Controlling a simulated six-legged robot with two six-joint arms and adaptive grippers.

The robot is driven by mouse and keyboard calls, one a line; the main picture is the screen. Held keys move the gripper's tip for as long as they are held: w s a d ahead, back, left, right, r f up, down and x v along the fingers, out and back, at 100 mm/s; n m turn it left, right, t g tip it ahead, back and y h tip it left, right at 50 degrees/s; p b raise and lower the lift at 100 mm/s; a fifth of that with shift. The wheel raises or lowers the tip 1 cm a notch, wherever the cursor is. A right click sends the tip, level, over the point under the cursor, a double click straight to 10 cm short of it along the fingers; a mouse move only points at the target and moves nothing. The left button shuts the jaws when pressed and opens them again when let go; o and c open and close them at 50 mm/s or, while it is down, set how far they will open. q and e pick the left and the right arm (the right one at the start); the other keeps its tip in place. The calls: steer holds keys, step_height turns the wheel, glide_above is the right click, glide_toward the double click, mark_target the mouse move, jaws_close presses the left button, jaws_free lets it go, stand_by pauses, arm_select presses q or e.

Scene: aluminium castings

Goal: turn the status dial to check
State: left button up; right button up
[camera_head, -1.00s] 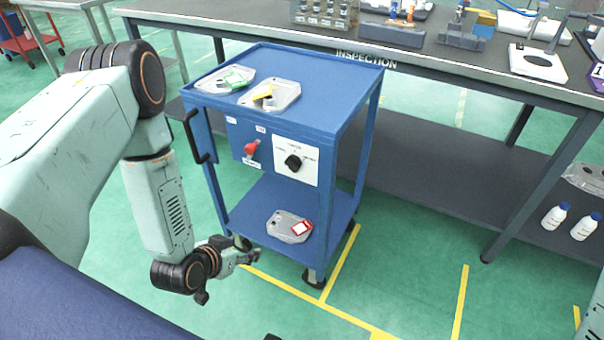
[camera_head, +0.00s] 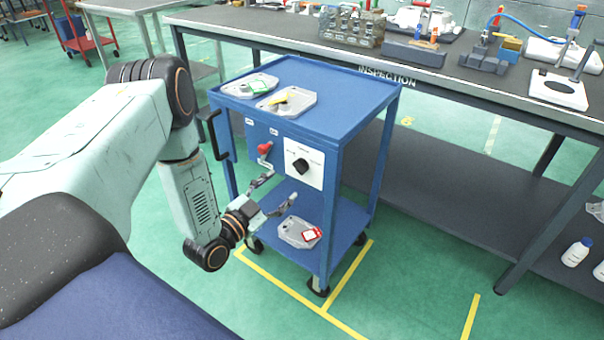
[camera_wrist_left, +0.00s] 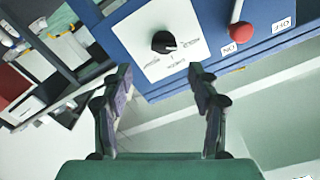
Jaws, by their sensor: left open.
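The status dial (camera_head: 301,166) is a black knob on a white plate (camera_head: 314,163) on the front of the blue trolley. In the left wrist view the dial (camera_wrist_left: 163,42) sits beyond my fingertips, with printed labels around it too small to read surely. A pale mark on the knob points toward the right of that view. My left gripper (camera_head: 280,190) is open and empty, in front of the panel and below the dial. In the left wrist view its fingers (camera_wrist_left: 160,75) are spread apart, short of the dial. My right gripper is not in view.
A red-knobbed lever (camera_head: 265,149) with ON and OFF labels is left of the dial. Castings with green and yellow tags lie on the trolley top (camera_head: 330,112). A red-tagged casting (camera_head: 299,232) lies on the lower shelf. The inspection bench (camera_head: 440,85) stands behind.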

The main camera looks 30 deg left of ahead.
mark_target(298, 169)
arm_select(q)
steer(key=w+b, duration=0.2)
steer(key=w, duration=0.4)
steer(key=shift+w+r, duration=0.1)
steer(key=shift+w, duration=0.2)
steer(key=shift+w+b, duration=0.3)
steer(key=shift+w, duration=0.3)
steer(key=shift+d, duration=0.1)
steer(key=shift+r, duration=0.1)
steer(key=shift+c, duration=0.5)
steer(key=c, duration=1.1)
